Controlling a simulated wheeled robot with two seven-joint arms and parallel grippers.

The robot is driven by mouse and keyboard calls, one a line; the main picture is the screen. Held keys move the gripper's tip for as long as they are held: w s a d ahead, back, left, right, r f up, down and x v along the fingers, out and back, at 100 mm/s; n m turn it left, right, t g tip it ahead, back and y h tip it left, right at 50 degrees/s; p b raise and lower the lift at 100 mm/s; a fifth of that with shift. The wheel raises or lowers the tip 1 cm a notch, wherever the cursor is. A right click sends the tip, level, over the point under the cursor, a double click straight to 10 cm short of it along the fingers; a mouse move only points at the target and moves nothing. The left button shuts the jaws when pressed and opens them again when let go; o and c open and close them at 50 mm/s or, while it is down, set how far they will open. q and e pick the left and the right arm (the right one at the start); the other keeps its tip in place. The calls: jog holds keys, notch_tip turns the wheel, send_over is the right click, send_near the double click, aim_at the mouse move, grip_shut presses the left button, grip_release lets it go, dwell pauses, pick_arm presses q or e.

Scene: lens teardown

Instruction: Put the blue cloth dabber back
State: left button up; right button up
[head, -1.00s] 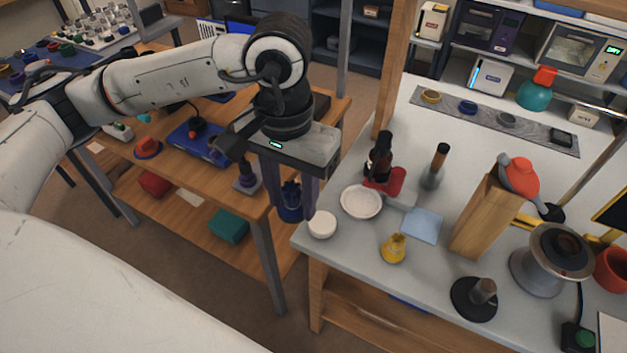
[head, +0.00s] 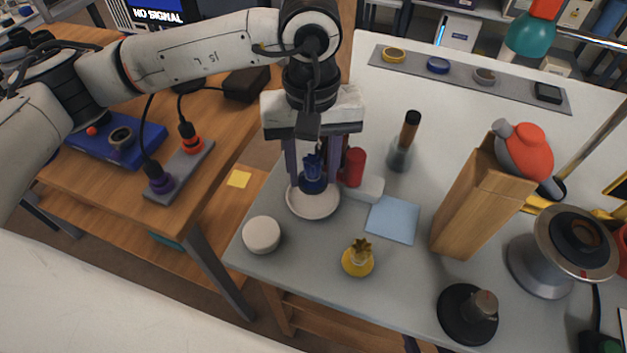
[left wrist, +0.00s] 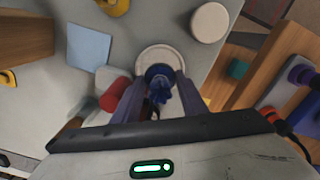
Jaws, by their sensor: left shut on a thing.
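The blue cloth dabber (head: 313,181) is between the fingers of my left gripper (head: 314,172), which is shut on it. The dabber is upright, over the white round dish (head: 316,206). I cannot tell whether its base touches the dish. In the left wrist view the dabber (left wrist: 159,78) sits between my left fingertips (left wrist: 157,88), with the rim of the dish (left wrist: 158,51) showing around and beyond it. My right gripper is not in view.
A wooden block (head: 470,215) stands to the right. The table's left edge is close to the puck.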

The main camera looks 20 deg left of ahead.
aim_at(313, 182)
pick_arm(q)
jog(key=shift+f, duration=2.2)
jog(key=o, duration=0.7)
jog(key=shift+o, duration=0.2)
jog(key=shift+r, duration=0.1)
jog(key=shift+r, duration=0.2)
notch_tip(313, 182, up, 12)
jog(key=shift+a+f, duration=0.1)
